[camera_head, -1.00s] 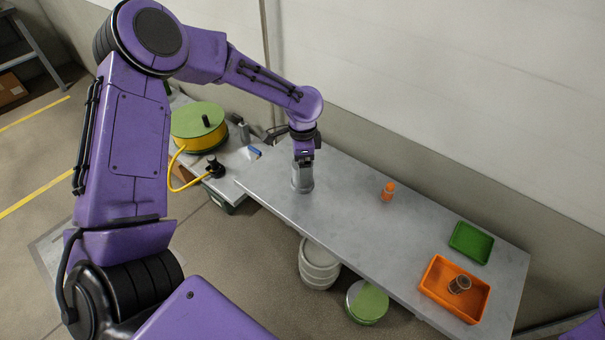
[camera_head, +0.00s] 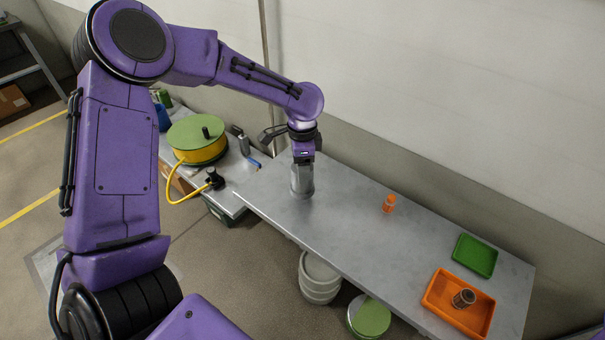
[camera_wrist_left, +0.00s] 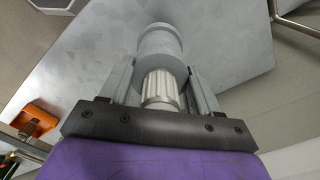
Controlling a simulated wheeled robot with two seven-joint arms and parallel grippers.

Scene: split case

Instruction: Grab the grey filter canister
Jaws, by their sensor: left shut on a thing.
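The grey filter canister (camera_head: 302,182) stands upright at the left end of the grey metal table. My left gripper (camera_head: 303,165) points down over it from above. In the left wrist view the canister (camera_wrist_left: 160,48) sits between the two fingers (camera_wrist_left: 162,85), which are shut on its ribbed, lighter upper part. The wider grey body lies beyond the fingertips. I cannot tell whether its base touches the table. My right gripper is not in view.
A green tray (camera_head: 475,256) and an orange tray (camera_head: 438,290) holding a brown cylinder (camera_head: 464,298) are at the right. A yellow hose reel (camera_head: 200,150) is on the left bench. Open table lies between.

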